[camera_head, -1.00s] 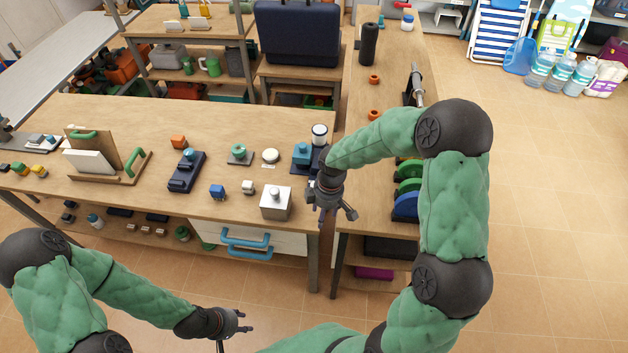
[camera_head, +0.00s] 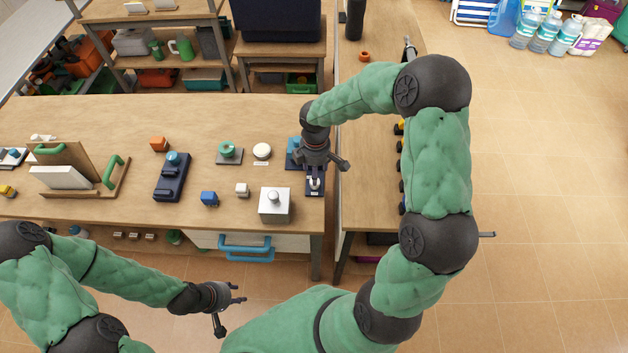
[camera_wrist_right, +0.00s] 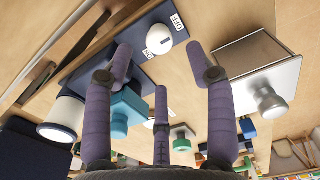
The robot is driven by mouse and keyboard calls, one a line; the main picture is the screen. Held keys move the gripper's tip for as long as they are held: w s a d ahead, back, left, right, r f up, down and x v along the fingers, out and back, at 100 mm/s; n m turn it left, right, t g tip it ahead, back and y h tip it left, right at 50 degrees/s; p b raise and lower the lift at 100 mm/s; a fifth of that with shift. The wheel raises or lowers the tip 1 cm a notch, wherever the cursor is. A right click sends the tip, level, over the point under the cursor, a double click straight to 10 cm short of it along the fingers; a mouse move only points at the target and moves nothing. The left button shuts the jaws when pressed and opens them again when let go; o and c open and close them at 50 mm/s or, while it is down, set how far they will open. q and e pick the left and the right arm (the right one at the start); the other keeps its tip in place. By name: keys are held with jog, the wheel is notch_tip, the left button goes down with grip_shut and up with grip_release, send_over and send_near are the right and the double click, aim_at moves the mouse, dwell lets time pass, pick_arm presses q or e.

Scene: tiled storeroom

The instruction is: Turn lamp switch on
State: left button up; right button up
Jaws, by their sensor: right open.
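The lamp switch is a white round knob (camera_wrist_right: 160,39) on a dark blue plate (camera_wrist_right: 145,70), with an OFF label beside it in the right wrist view. In the head view the plate (camera_head: 315,191) is partly hidden under my right gripper (camera_head: 324,168). My right gripper (camera_wrist_right: 160,52) is open, its fingers spread, pointing toward the plate with the knob beyond the fingertips. No contact with the knob shows. A teal block (camera_wrist_right: 125,106) sits on the same plate, partly behind a finger. My left gripper (camera_head: 232,303) looks open and empty, in front of the bench.
A metal box with a round knob (camera_head: 275,205) stands just left of the plate. Small blocks and buttons cover the bench (camera_head: 100,125); a side bench (camera_head: 370,180) stands right.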

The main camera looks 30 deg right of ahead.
notch_tip(320, 180, down, 7)
jog(key=shift+r+b, duration=0.1)
jog(key=shift+b, duration=0.8)
grip_shut()
